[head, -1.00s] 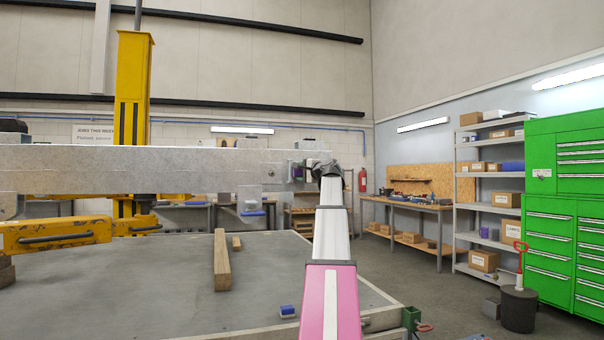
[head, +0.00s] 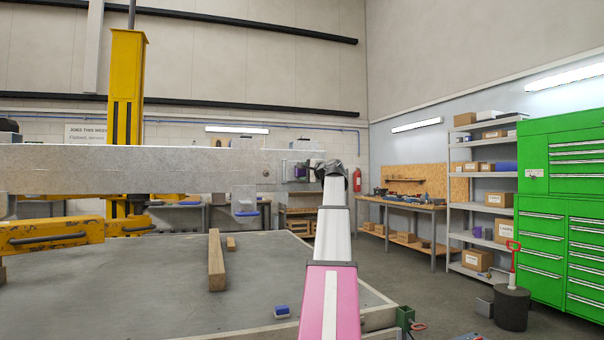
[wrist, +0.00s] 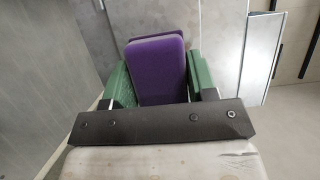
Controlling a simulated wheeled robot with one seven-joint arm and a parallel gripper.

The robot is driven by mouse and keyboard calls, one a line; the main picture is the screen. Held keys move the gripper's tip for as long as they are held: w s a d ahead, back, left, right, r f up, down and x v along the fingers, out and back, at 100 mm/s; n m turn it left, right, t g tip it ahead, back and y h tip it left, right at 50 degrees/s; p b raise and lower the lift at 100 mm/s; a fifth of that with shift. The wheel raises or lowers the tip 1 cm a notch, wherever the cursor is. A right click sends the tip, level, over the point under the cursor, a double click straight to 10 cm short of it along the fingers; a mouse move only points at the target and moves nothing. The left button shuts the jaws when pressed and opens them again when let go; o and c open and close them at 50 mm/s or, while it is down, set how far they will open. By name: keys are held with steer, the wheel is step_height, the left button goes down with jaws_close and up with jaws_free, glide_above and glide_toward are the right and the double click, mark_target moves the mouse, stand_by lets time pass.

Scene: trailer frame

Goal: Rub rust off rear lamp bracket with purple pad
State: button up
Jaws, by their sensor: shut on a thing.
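The purple pad (wrist: 162,85) is held between the green fingers of my gripper (wrist: 158,62) in the wrist view. In the head view the pad (head: 301,172) shows small at the right end of the grey trailer beam (head: 130,170), in front of a pale plate (head: 285,171). My gripper's fingers are mostly hidden there behind my wrist. I cannot tell whether the pad touches the plate. An angled grey bracket (head: 243,197) hangs from the beam left of the pad. Which of these is the rear lamp bracket, and any rust, is too small to tell.
The grey deck (head: 150,270) below carries a wooden bar (head: 216,262) and a small blue block (head: 282,311). A yellow post (head: 126,90) and yellow arm (head: 50,234) stand left.

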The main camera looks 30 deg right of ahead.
mark_target(298, 171)
steer(key=shift+s+d, duration=0.15)
steer(key=shift+d, duration=0.65)
steer(key=shift+s+d, duration=0.15)
steer(key=shift+d, duration=0.65)
steer(key=shift+a, duration=0.1)
steer(key=shift+w+a, duration=0.15)
steer(key=shift+a, duration=0.55)
steer(key=shift+w+a, duration=0.1)
steer(key=shift+a, duration=0.6)
steer(key=shift+w+a, duration=0.3)
steer(key=shift+a, duration=0.7)
steer(key=shift+w+a, duration=0.25)
steer(key=shift+a, duration=0.7)
steer(key=shift+d, duration=0.1)
